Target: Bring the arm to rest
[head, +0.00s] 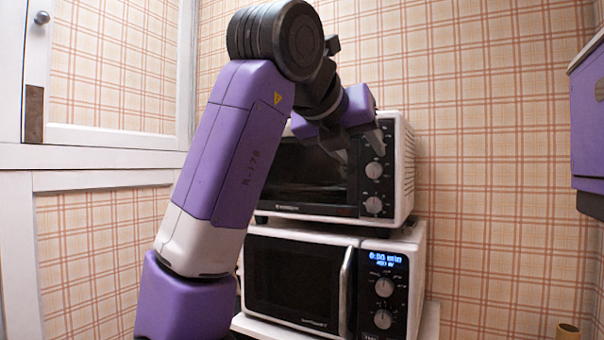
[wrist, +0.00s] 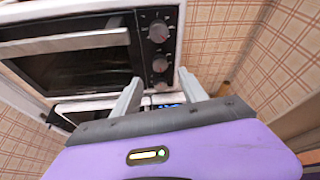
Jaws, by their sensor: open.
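My purple arm reaches up from the bottom of the head view and bends over toward the two stacked ovens. In the wrist view my gripper (wrist: 160,98) shows two grey fingers spread apart with nothing between them. It is in front of the upper toaster oven (wrist: 75,55), near its knobs; I cannot tell how close. In the head view my gripper (head: 356,140) overlaps the upper oven's knob panel, its fingers partly hidden.
The toaster oven (head: 405,165) stands on a white microwave (head: 300,280) with a lit blue display, on a white stand (head: 432,325). A purple wall unit (head: 588,125) is at right. White door framing (head: 110,155) is at left. Plaid wall surrounds these.

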